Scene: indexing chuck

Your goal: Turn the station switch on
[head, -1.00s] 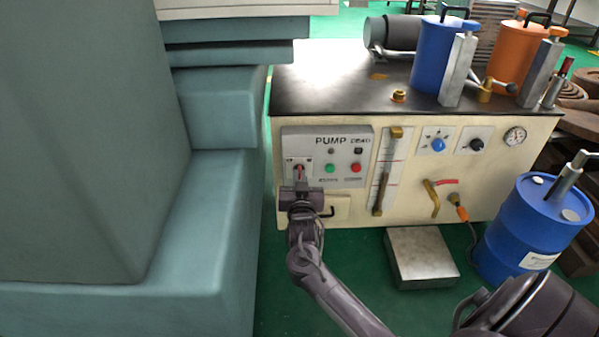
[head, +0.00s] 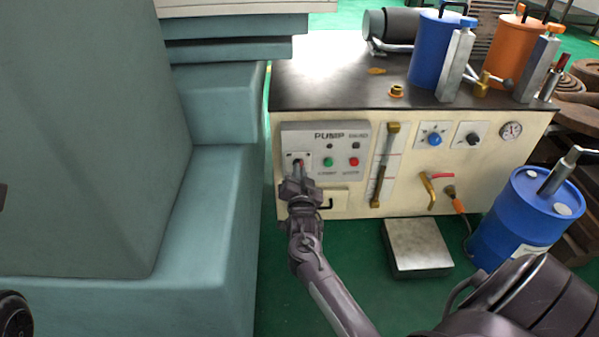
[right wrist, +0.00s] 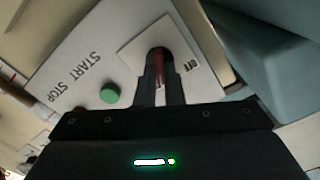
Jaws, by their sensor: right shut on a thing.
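The station switch (right wrist: 158,66) is a red lever on a small pale plate, at the left of the pump panel (head: 345,140). It also shows in the head view as a small red spot (head: 300,162) above my right gripper (head: 297,176). In the right wrist view, the two dark fingers of my right gripper (right wrist: 160,88) are shut on the lever, one on each side. My left gripper is not in view.
A green START button (head: 328,162) and a red button (head: 353,162) are close to the right of the switch. A large teal machine body (head: 215,220) stands close on the left. A metal block (head: 418,245) and a blue drum (head: 527,215) are to the right.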

